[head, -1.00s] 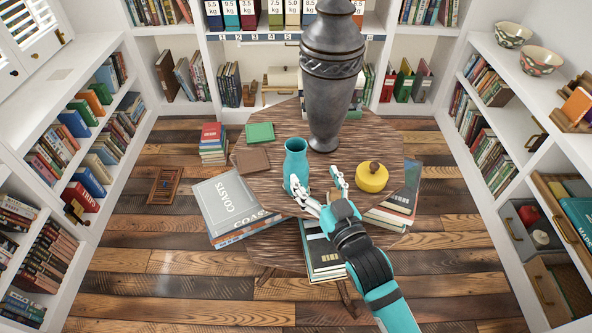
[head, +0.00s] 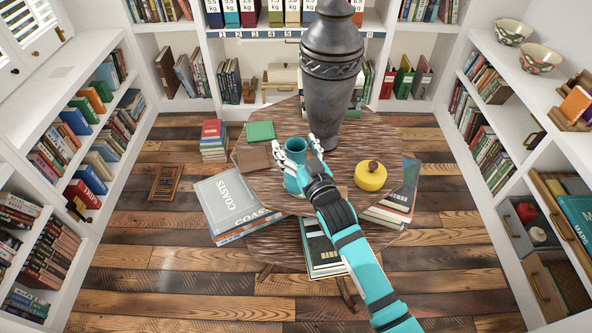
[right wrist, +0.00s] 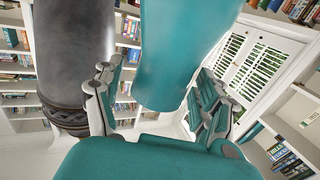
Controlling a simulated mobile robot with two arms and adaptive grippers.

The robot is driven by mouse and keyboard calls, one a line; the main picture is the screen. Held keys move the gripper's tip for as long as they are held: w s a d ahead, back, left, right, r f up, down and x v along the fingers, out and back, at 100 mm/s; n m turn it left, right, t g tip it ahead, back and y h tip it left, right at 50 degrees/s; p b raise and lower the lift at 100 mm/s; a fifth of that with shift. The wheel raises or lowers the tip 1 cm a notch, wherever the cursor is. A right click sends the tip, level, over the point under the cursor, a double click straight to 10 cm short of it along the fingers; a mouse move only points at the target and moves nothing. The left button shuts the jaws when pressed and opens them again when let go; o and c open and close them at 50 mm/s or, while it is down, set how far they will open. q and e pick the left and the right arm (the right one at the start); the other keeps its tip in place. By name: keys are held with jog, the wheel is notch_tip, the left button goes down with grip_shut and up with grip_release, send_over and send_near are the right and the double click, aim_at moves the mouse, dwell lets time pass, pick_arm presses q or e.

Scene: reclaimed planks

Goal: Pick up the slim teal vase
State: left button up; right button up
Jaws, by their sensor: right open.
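The slim teal vase (head: 291,182) stands upright near the left front of the round wooden table (head: 373,147). My right gripper (head: 297,146) is open, with its fingers spread on either side of the vase's upper part. My left gripper is not in view.
A tall dark grey urn (head: 330,75) stands just behind the vase, close to the fingers; it fills the right wrist view's left side (right wrist: 75,45). A yellow lidded pot (head: 370,177) sits to the right. Green (head: 260,131) and brown (head: 252,158) books lie left.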

grip_shut()
dwell(0.4)
jog(key=shift+r, duration=0.1)
